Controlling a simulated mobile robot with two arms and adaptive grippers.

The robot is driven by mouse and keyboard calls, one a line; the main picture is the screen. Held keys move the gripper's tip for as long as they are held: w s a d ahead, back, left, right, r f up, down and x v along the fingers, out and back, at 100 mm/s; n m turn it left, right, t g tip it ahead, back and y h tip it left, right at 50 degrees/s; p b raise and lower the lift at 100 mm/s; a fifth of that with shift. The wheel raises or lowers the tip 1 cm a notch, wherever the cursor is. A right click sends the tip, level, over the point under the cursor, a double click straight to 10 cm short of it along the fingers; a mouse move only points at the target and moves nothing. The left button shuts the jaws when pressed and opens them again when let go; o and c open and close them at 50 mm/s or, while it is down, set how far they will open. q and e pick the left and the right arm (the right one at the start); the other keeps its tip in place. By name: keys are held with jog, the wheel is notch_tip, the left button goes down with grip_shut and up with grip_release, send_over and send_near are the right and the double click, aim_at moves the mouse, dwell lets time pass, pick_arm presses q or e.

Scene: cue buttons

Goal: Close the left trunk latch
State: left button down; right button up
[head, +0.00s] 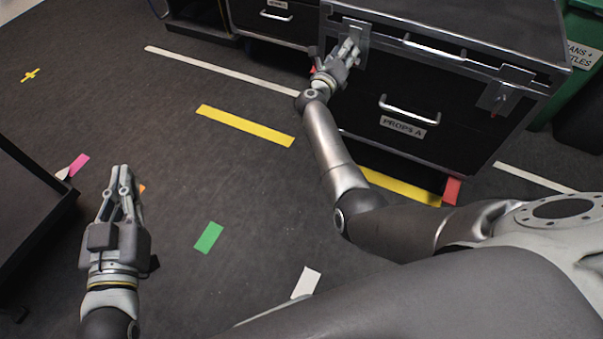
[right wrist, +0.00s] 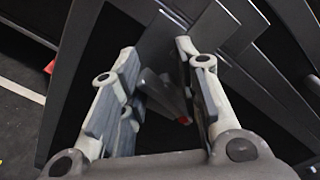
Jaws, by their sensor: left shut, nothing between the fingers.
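The black trunk (head: 460,130), labelled PROPS A, stands at the upper right with metal edging. Its left latch (head: 357,30) is a grey metal plate on the front, its lower part hidden behind my right gripper (head: 350,48). In the right wrist view, my right gripper (right wrist: 160,75) is open. A grey metal latch piece (right wrist: 160,88) with a red tip shows between its fingers. I cannot tell whether they touch it. My left gripper (head: 122,172) is shut and empty over the floor at the lower left, far from the trunk.
The trunk's right latch (head: 508,85) and front handle (head: 410,110) are to the right of my right gripper. A green bin (head: 582,40) stands right of the trunk. A dark box or tray (head: 40,230) is at the left edge. Coloured tape marks the mostly clear floor.

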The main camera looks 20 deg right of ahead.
jog(key=shift+s+d+m+b, duration=0.15)
jog(key=shift+m+b, duration=0.25)
jog(key=shift+m, duration=0.4)
jog(key=m+b, duration=0.4)
jog(key=m, duration=0.1)
jog(key=m+b, duration=0.1)
jog(key=m, duration=0.1)
jog(key=shift+s+d+r+m+b, duration=0.15)
jog(key=shift+s+d+m+b, duration=0.25)
jog(key=s+a+n+t+y+p, duration=0.3)
jog(key=s+a+n+p, duration=0.4)
jog(key=a+n+p, duration=0.4)
jog(key=s+a+f+n+g+y+p, duration=0.1)
jog(key=s+a+f+n+y+p, duration=0.4)
jog(key=n, duration=0.6)
jog(key=s+a+f+n+g+y+p, duration=0.1)
jog(key=s+a+f+n+y+p, duration=0.4)
jog(key=s+a+f+n+p, duration=0.2)
notch_tip(320, 180, down, 4)
jog(key=s+n+p, duration=0.1)
jog(key=n+p, duration=0.1)
jog(key=n, duration=0.1)
jog(key=shift+s+a+n, duration=0.15)
jog(key=shift+a+n, duration=0.1)
jog(key=shift+n, duration=0.15)
